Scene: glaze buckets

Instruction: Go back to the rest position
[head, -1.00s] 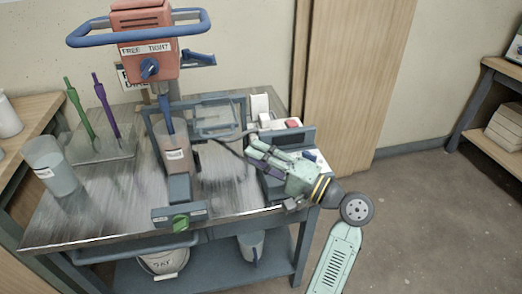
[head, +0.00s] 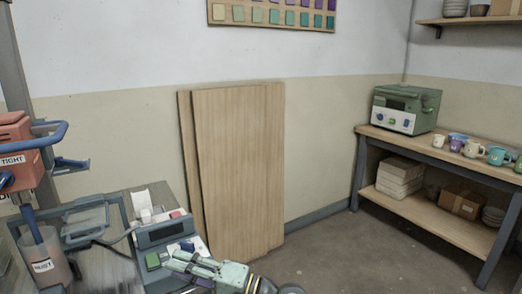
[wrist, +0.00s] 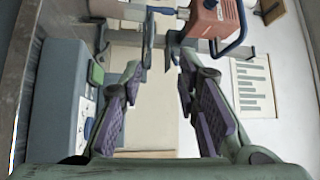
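My gripper (head: 180,262) shows at the bottom of the head view, beside the grey control box (head: 165,236) on the metal work table. In the wrist view my gripper (wrist: 161,58) has its two fingers apart, with nothing between them. The rest of my arm is cut off by the lower edge of the head view.
The red mixer head (head: 16,146) with its blue handle stands at the left, over a container (head: 46,262) with a paddle in it. Wooden boards (head: 240,165) lean on the wall. A shelf unit (head: 425,205) with mugs stands right. Floor between looks clear.

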